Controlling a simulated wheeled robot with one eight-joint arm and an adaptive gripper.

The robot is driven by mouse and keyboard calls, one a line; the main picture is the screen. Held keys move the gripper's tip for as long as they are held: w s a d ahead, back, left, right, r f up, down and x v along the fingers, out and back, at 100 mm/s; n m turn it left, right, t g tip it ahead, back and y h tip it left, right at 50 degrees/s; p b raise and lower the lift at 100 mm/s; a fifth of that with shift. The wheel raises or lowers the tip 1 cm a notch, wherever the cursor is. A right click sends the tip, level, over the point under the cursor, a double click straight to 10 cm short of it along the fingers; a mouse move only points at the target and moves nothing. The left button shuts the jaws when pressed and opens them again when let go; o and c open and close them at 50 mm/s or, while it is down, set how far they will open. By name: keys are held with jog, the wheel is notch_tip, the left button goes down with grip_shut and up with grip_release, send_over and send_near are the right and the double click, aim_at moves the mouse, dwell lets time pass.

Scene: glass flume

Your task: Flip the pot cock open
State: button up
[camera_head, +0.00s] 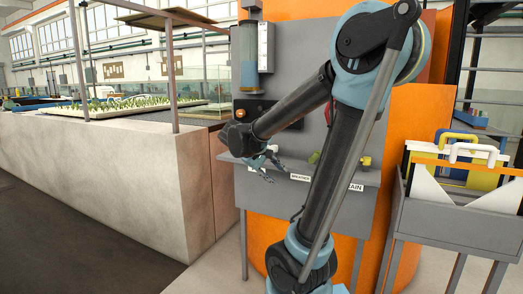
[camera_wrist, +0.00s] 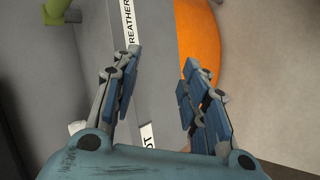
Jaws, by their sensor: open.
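My gripper (camera_head: 277,174) is open and empty, in front of the grey shelf (camera_head: 371,201) that bears the cocks. In the wrist view its two blue-padded fingers (camera_wrist: 162,58) stand apart over the shelf's front edge. A white label (camera_wrist: 148,136) with letters like "OT" lies between the fingers, low in the picture. A small pale piece (camera_wrist: 77,127) shows just left of the left finger; it may be the pot cock, mostly hidden by the finger and gripper body. In the head view the arm and gripper cover that end of the shelf.
A green cock (camera_head: 314,158) stands by the breather label (camera_head: 300,177); it also shows in the wrist view (camera_wrist: 57,10). A yellowish cock (camera_head: 365,162) stands by the drain label (camera_head: 355,187). An orange body (camera_head: 403,140) stands behind. A grey cart (camera_head: 450,215) is at right.

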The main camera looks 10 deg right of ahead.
jog(key=w+a+r+n+t+h, duration=0.1)
jog(key=w+a+r+t+h, duration=0.2)
jog(key=w+a, duration=0.5)
jog(key=w+a+r+n+t+h, duration=0.1)
jog(key=w+a+r+t+h, duration=0.2)
jog(key=w+a, duration=0.45)
jog(key=shift+g, duration=0.7)
jog(key=x, duration=1.6)
jog(key=shift+w, duration=0.2)
